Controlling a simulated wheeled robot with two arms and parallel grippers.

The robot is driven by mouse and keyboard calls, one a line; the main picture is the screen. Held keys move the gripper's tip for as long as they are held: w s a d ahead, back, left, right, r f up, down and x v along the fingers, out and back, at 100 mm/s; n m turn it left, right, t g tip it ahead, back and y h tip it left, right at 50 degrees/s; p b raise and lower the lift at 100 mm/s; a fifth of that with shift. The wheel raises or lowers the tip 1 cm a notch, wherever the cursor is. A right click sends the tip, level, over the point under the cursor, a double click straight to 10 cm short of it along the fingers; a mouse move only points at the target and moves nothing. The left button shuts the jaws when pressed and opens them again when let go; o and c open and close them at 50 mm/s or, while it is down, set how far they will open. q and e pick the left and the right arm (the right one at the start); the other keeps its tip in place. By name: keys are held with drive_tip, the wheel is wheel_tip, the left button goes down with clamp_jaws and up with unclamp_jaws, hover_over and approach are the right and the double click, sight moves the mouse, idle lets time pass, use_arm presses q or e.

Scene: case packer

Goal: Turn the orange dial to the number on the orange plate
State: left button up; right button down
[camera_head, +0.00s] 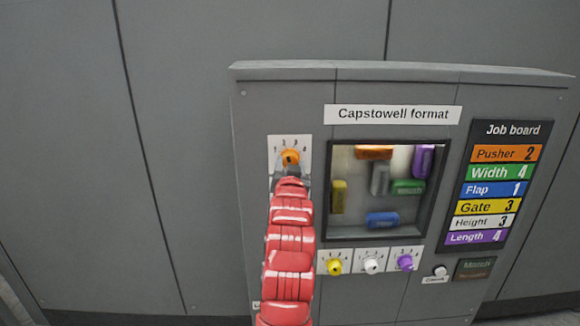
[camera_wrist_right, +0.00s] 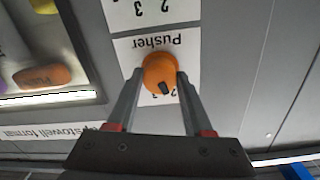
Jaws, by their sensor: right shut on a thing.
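The orange dial (camera_head: 290,157) sits on a white number label at the upper left of the grey panel. In the right wrist view the orange dial (camera_wrist_right: 160,72) lies between my fingers, with a dark pointer mark on its face. That mark points down and slightly right, toward the upside-down printed numbers, close to the 2. My right gripper (camera_wrist_right: 158,80) is shut on the dial, one finger on each side. In the head view my red right arm covers the area below the dial. The orange plate (camera_head: 507,153) on the job board reads "Pusher 2". My left gripper is not in view.
The job board (camera_head: 513,130) lists several coloured plates. A window (camera_head: 437,235) with coloured blocks is right of the dial. Below it are yellow (camera_head: 334,266), white (camera_head: 371,265) and purple (camera_head: 404,262) dials. A small white button (camera_head: 440,271) is at lower right.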

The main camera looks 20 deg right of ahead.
drive_tip(key=shift+c, duration=1.5)
unclamp_jaws()
drive_tip(key=b+v, duration=1.1)
drive_tip(key=v, duration=0.6)
drive_tip(key=shift+s, duration=0.15)
drive_tip(key=shift+r, duration=0.1)
